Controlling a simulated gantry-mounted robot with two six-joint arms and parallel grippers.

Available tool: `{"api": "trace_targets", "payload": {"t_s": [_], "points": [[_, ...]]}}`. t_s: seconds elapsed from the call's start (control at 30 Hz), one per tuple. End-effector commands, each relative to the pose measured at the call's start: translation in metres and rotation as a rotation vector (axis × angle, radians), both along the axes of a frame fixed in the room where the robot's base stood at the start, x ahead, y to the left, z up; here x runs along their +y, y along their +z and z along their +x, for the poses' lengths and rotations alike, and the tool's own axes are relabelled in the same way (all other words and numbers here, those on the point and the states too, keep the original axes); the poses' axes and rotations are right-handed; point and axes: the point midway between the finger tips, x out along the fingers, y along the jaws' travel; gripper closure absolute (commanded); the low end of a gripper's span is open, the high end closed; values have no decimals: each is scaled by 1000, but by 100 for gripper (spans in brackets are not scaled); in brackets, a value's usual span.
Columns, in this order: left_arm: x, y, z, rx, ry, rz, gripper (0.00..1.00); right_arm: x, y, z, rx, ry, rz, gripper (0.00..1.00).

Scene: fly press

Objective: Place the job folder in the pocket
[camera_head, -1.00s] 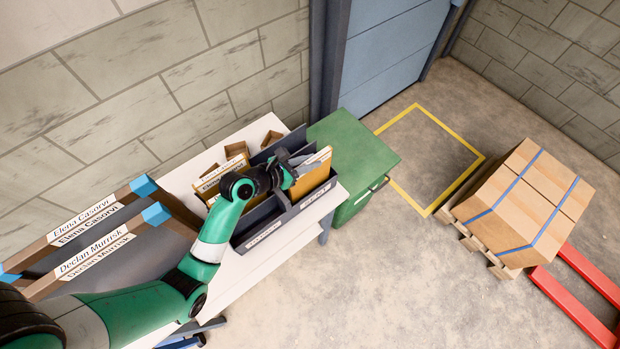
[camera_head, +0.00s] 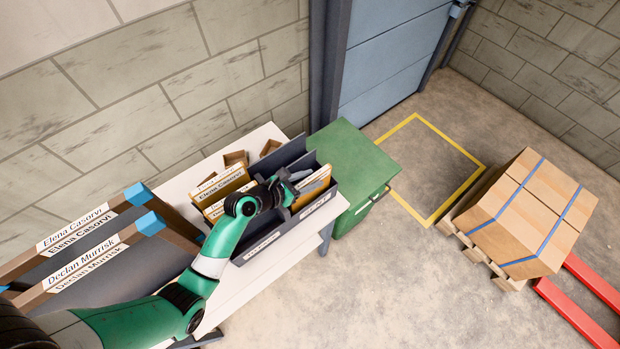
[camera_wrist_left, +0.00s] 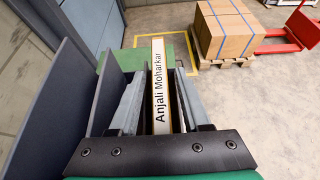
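The job folder (camera_head: 314,189) is tan with a white spine. In the left wrist view its spine (camera_wrist_left: 159,90) reads "Anjali Moharkar". It stands upright between the fingers of my left gripper (camera_head: 291,186), which appears shut on it. The folder's lower part is down inside the right-hand pocket of the dark grey rack (camera_head: 285,233), so its bottom edge is hidden. In the left wrist view, a dark divider (camera_wrist_left: 100,95) stands to the left of the gripper (camera_wrist_left: 160,78). My right gripper is not in view.
Labelled folders (camera_head: 222,184) stand at the rack's left, beside small brown blocks on the white table (camera_head: 184,182). A green cabinet (camera_head: 350,160) adjoins the rack. Wooden-framed racks (camera_head: 85,245) with name labels lie left. A pallet of boxes (camera_head: 530,215) stands on the floor.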

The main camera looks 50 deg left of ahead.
Motion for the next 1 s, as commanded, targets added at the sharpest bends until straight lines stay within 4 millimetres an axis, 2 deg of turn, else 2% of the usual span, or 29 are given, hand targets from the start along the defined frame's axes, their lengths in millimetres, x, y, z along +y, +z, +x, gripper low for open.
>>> {"api": "trace_targets", "payload": {"t_s": [0.37,0.47,0.77,0.8,0.9,1.0], "points": [[0,5,-2,1,1,1,48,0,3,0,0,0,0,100],[2,12,-14,1,3,-1,48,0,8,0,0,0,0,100],[8,46,-80,1,5,-1,48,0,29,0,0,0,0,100],[9,53,-87,2,5,-1,48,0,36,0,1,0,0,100],[9,59,-99,3,3,-3,48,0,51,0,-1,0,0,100],[10,60,-105,1,2,-1,48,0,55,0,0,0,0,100]]}}
